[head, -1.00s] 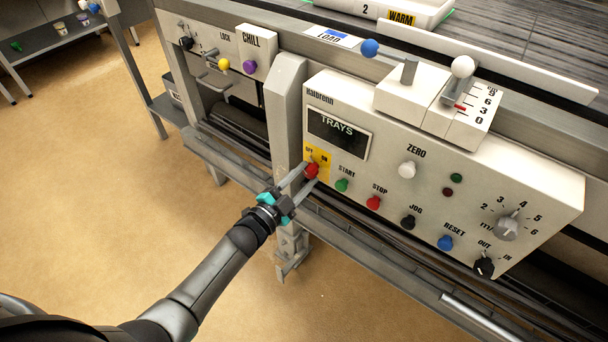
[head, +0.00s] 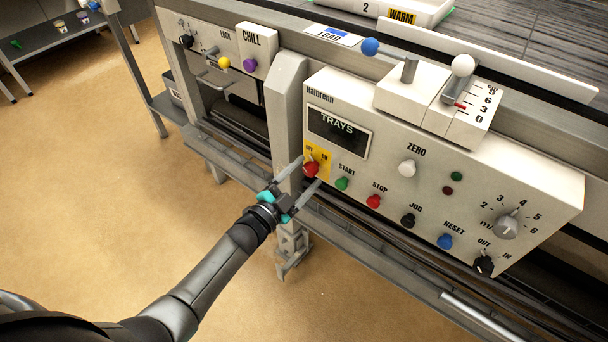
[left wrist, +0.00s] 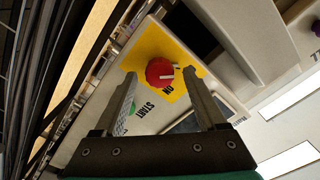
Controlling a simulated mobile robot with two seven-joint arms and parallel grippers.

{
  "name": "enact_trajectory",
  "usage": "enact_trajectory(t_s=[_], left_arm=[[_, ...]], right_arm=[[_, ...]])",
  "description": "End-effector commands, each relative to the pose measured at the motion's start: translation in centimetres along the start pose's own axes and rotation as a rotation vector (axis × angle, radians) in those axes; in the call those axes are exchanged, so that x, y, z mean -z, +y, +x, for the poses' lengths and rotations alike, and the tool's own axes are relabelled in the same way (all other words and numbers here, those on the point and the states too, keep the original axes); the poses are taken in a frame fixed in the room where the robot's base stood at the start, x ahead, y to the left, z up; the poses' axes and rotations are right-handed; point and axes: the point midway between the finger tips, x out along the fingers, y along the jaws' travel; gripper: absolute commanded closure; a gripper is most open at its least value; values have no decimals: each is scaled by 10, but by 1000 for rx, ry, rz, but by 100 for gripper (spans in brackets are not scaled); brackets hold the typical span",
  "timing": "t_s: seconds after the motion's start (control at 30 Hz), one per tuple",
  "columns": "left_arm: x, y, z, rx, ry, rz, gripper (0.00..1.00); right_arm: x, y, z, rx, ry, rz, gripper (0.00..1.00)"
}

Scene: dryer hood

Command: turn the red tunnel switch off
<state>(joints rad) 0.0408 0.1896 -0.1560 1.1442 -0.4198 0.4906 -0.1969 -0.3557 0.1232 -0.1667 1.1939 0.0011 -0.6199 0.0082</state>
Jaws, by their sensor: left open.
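The red tunnel switch (head: 311,169) is a round knob on a yellow plate at the left end of the white control panel (head: 385,160). OFF and ON are printed above it in the head view. The left wrist view shows the red knob (left wrist: 159,72) close up, with a white mark pointing to the right and ON printed just below. The word OFF cannot be read there. My left gripper (head: 310,170) is open, with one finger on each side of the knob and gaps visible between. My right gripper is not in view.
A green START button (head: 342,184) and a red STOP button (head: 373,202) sit to the right of the switch. A grey post (head: 286,110) stands just left of the panel. Open floor (head: 110,200) lies to the left.

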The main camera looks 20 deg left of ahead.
Motion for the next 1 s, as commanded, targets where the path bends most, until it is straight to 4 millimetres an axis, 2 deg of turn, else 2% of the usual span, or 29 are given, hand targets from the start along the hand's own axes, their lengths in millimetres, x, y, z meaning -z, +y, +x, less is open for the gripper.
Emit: enact_trajectory(t_s=[0.17, 0.27, 0.37, 1.0], left_arm=[[0, 0, -2, -1, 0, 0, 26], [0, 0, -8, -2, -2, 0, 26], [0, 0, -20, -3, -2, 0, 26], [1, 0, -132, -2, -2, 1, 26]], right_arm=[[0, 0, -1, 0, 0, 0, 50], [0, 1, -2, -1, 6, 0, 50], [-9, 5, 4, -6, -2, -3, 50], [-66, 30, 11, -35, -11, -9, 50]])
